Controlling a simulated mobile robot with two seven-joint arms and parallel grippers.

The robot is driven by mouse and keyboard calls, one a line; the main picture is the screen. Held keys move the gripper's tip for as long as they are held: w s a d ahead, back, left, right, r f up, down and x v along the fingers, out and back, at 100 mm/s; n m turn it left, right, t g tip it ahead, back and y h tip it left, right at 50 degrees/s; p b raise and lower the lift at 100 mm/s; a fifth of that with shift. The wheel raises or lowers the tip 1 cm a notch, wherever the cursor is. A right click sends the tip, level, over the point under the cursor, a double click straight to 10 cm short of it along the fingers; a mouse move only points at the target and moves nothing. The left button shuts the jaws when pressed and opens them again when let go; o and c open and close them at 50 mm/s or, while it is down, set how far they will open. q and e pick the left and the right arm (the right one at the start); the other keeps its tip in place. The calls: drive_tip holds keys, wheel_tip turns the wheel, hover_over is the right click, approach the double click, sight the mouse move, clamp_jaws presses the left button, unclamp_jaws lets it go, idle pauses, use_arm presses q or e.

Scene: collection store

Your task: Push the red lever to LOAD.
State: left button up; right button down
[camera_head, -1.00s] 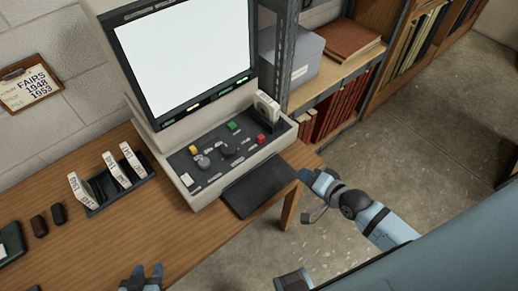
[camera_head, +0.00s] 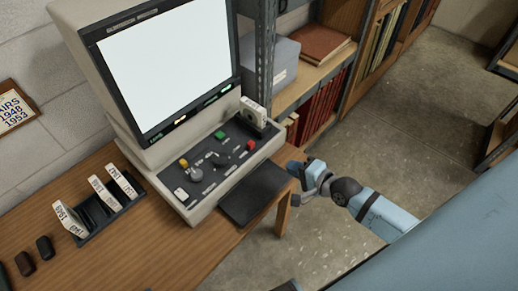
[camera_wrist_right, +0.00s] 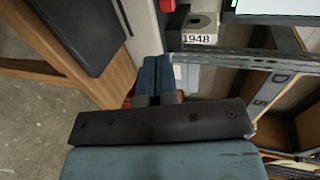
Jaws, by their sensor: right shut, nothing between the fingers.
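The red control (camera_head: 250,144), which looks like the red lever, sits at the right end of the reader's dark control panel (camera_head: 210,160). Its LOAD marking is too small to read. A red piece (camera_wrist_right: 167,5) at the top edge of the right wrist view appears to be the same control. My right gripper (camera_head: 294,168) is off the panel's right front corner, apart from the red control. In the right wrist view its blue fingers (camera_wrist_right: 157,62) are together and empty. My left gripper is not visible.
The reader's lit screen (camera_head: 170,60) rises behind the panel. A box labelled 1948 (camera_wrist_right: 200,30) stands beside the red control. A black plate (camera_head: 256,195) juts out in front. Metal shelving (camera_head: 265,50) stands close on the right; the floor before it is clear.

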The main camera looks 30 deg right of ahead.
sight(251, 144)
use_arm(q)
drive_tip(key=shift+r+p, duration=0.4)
use_arm(e)
drive_tip(key=x, duration=0.8)
drive_tip(key=r+x, duration=0.1)
drive_tip(key=x, duration=0.4)
drive_tip(key=shift+w, duration=0.1)
drive_tip(key=shift+w+a, duration=0.1)
drive_tip(key=shift+w, duration=0.2)
drive_tip(key=w, duration=0.1)
drive_tip(key=w+a, duration=0.1)
drive_tip(key=w, duration=0.1)
drive_tip(key=shift+w+a, duration=0.15)
drive_tip(key=shift+w, duration=0.2)
drive_tip(key=shift+s, duration=0.1)
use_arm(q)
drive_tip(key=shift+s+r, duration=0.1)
use_arm(e)
drive_tip(key=shift+s, duration=0.1)
